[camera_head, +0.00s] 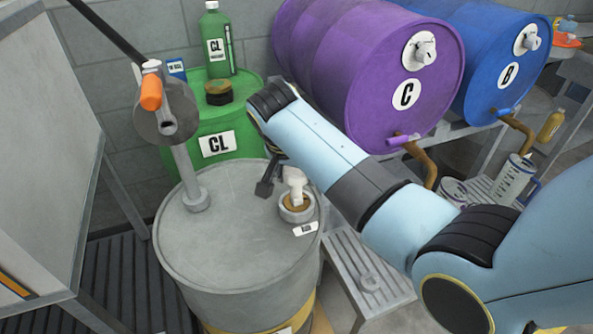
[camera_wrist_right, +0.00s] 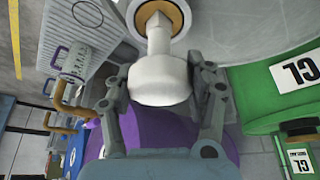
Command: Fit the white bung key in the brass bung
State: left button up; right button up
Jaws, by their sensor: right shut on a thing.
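The white bung key (camera_head: 295,184) stands roughly upright over the brass bung (camera_head: 290,204) on top of the grey drum (camera_head: 230,245). My right gripper (camera_head: 281,177) is shut on the key's thick head; its arm hides part of it in the head view. In the right wrist view my right gripper (camera_wrist_right: 160,84) has a finger on each side of the white key (camera_wrist_right: 160,75). The key's narrow end overlaps the brass bung (camera_wrist_right: 172,14) inside its pale ring. I cannot tell whether it is seated or just above. My left gripper is out of view.
A pump with an orange handle (camera_head: 150,92) rises from the drum's left side. A green CL drum (camera_head: 240,130) carrying a green bottle (camera_head: 214,45) stands behind. Purple (camera_head: 340,60) and blue (camera_head: 495,40) drums lie on a rack at right. The drum top's front is clear.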

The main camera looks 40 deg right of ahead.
jog(key=shift+f+b, duration=0.3)
jog(key=shift+f, duration=0.45)
jog(key=o, duration=1.3)
jog(key=v, duration=1.2)
jog(key=shift+s, duration=0.2)
